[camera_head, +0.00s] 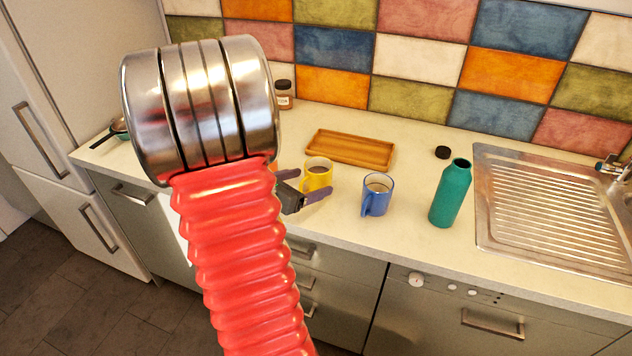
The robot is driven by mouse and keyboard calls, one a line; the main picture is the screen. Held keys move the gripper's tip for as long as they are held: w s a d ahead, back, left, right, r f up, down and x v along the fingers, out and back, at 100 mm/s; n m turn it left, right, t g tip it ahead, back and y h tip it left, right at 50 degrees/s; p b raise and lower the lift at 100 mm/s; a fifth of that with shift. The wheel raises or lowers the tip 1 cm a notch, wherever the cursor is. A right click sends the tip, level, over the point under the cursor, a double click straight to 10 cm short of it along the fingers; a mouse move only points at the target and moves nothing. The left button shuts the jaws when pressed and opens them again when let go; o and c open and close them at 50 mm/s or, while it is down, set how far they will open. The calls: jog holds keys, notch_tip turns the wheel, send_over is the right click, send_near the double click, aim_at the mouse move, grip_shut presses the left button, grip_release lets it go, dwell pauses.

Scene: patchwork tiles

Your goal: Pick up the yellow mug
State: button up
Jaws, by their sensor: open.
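The yellow mug (317,172) stands upright on the pale counter, with a dark inside showing at its top. My gripper (308,187) is open at the near side of the mug, low by the counter. One finger shows at the upper left of the mug and the other in front of its lower part. I cannot tell whether either finger touches it. My red ribbed arm and its metal joint fill the left middle of the view and hide part of the gripper's wrist. The mug's lower part is partly hidden by the gripper.
A blue mug (376,195) stands close on the right. A wooden tray (350,160) lies behind the mugs. A teal bottle (450,193), a black lid (443,152) and a metal sink (552,215) are further right. A small jar (284,101) stands against the tiled wall.

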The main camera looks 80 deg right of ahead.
aim_at(310, 181)
jog(key=x, duration=0.4)
jog(key=shift+f, duration=0.1)
dwell(0.4)
jog(key=c, duration=1.5)
jog(key=shift+r, duration=0.25)
jog(key=shift+r, duration=4.8)
